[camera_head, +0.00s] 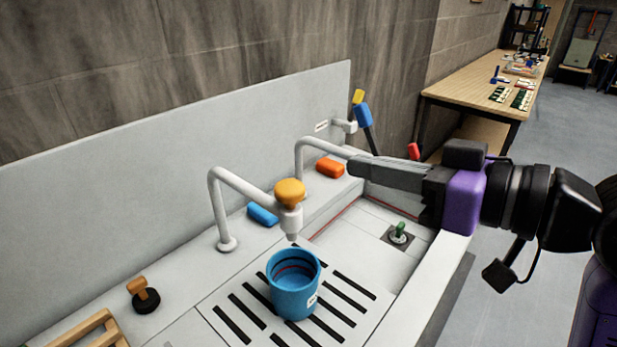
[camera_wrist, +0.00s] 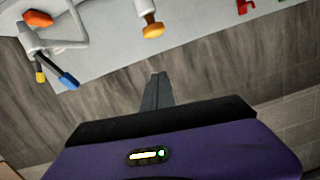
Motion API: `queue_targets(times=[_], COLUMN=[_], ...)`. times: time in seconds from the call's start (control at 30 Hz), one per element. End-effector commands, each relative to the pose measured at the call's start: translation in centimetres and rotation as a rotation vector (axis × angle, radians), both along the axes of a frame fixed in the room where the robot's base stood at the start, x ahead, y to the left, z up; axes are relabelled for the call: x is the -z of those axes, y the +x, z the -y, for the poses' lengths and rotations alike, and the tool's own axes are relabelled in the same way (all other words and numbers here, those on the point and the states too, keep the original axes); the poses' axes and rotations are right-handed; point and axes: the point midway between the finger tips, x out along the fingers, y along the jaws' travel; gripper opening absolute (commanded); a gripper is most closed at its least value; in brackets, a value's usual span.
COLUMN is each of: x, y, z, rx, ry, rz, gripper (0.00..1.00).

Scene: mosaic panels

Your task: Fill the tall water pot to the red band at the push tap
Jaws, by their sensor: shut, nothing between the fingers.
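The blue water pot (camera_head: 293,296) stands upright on the slotted drain grate, below the spout of the push tap. A dark red band shows on its inner wall near the top. I cannot make out a water level or a stream. The push tap (camera_head: 290,208) has a white curved pipe and an orange-yellow button on top; its button (camera_wrist: 153,30) also shows in the wrist view. My gripper (camera_head: 355,167) is shut and empty, to the right of the tap button and higher than the pot. Its closed fingers (camera_wrist: 159,78) show in the wrist view.
Blue (camera_head: 263,214) and orange (camera_head: 330,168) blocks lie on the back ledge. A second curved pipe (camera_head: 318,143) stands close behind my fingers. A green-topped plug (camera_head: 398,232) sits in the basin at right. A wooden rack (camera_head: 100,330) is at the front left.

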Motion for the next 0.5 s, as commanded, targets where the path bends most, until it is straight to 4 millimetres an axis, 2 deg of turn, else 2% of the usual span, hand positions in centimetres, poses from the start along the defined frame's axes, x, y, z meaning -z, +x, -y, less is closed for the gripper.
queue_targets(times=[0.17, 0.5], x=[0.1, 1.2], y=[0.8, 4.4], z=[-1.1, -6.3], rx=[-0.002, -0.003], ry=[-0.001, -0.002], rz=[-0.002, -0.003], gripper=[0.00, 0.00])
